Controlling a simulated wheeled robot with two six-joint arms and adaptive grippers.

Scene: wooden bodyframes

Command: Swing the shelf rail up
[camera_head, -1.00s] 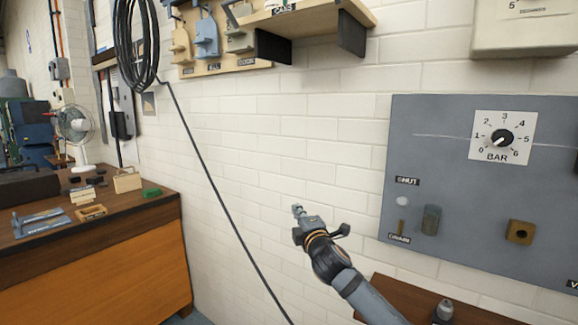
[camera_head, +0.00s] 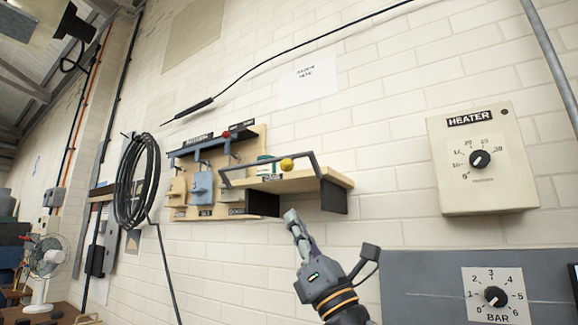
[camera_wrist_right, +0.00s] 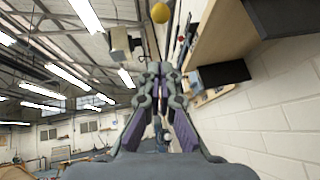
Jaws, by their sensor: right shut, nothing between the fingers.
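The shelf rail (camera_head: 252,170) is a thin dark grey bar with bent ends along the front of a small wooden wall shelf (camera_head: 333,177). A yellow ball (camera_head: 287,164) sits on the rail, and the bar shows a little above the board's top. My right gripper (camera_head: 292,214) is shut and empty. It points up, below the shelf and apart from the rail. In the right wrist view the shut fingers (camera_wrist_right: 160,68) point toward the yellow ball (camera_wrist_right: 160,12) at the top edge, with the shelf's underside (camera_wrist_right: 222,38) to the right. My left gripper is out of view.
Black brackets (camera_head: 334,198) hang under the shelf. A tool board (camera_head: 180,213) and a coiled black cable (camera_head: 140,180) are left of it. The heater box (camera_head: 485,195) is on the right, above a grey panel (camera_head: 425,275). Bare brick wall lies between.

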